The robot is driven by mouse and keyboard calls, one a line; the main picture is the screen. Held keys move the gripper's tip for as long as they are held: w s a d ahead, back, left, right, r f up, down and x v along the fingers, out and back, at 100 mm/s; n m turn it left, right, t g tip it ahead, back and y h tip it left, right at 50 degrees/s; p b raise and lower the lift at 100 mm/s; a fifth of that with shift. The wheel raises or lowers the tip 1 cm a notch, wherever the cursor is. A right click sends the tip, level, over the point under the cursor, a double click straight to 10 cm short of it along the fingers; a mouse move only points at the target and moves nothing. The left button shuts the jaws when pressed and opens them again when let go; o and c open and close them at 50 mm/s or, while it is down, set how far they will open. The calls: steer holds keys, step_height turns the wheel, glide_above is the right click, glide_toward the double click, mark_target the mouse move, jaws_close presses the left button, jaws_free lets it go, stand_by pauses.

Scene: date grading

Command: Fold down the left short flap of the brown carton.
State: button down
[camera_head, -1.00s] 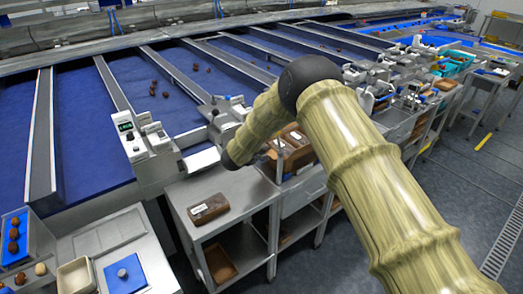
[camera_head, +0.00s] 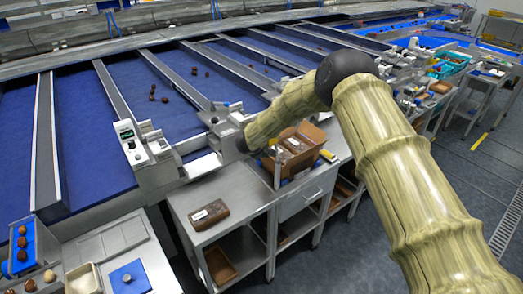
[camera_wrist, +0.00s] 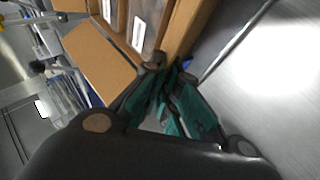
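The brown carton (camera_head: 300,162) stands open on the steel bench, right of my forearm's end in the head view. It holds dark packs with pale labels (camera_head: 293,146). In the wrist view the carton wall (camera_wrist: 186,28) runs along the top, with packs (camera_wrist: 147,24) inside. A brown flap (camera_wrist: 98,60) sticks outward at the left of the wrist view; I cannot tell for certain which flap it is. My gripper (camera_wrist: 166,72) has its teal-padded fingers brought together, with nothing seen between them. Its tips are close to the carton's corner; contact is unclear. The head view does not show the fingers clearly.
A wrapped brown pack (camera_head: 209,214) lies on the bench left of the carton. A thin upright post (camera_head: 277,168) stands at the carton's near side. A control box (camera_head: 130,140) and the blue sorting lanes (camera_head: 90,110) lie behind. Bare steel (camera_wrist: 270,90) shows at right in the wrist view.

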stand_by(0.3)
steer(key=c, duration=1.7)
jaws_free()
